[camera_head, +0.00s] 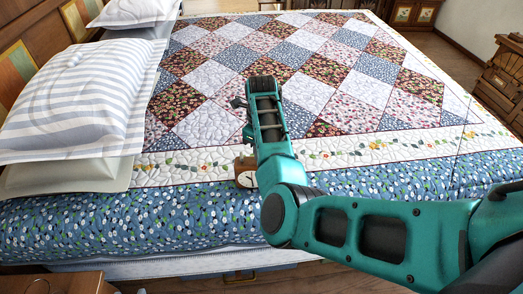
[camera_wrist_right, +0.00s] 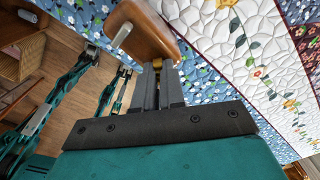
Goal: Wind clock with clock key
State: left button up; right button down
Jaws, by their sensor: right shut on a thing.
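The clock (camera_head: 244,172) has a brown wooden case and a pale face. In the head view it is on the near part of the bed and partly hidden by my right arm. In the right wrist view the clock (camera_wrist_right: 146,30) is directly ahead of the fingertips, with a pale metal cylinder on its side. My right gripper (camera_wrist_right: 158,72) is shut on a small brass piece, the clock key (camera_wrist_right: 157,63), at the clock's wooden edge. I cannot tell whether the key sits in the clock. The head view hides the right fingers. My left gripper is not in view.
The bed has a patchwork quilt (camera_head: 300,50) and a blue flowered edge (camera_head: 130,222). Striped pillows (camera_head: 75,95) are at the left. A carved wooden piece of furniture (camera_head: 503,80) stands at the right. The quilt beyond the arm is clear.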

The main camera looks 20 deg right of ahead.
jog(key=shift+r+m, duration=0.1)
jog(key=shift+m, duration=0.7)
jog(key=shift+m, duration=0.3)
jog(key=c, duration=1.2)
grip_release()
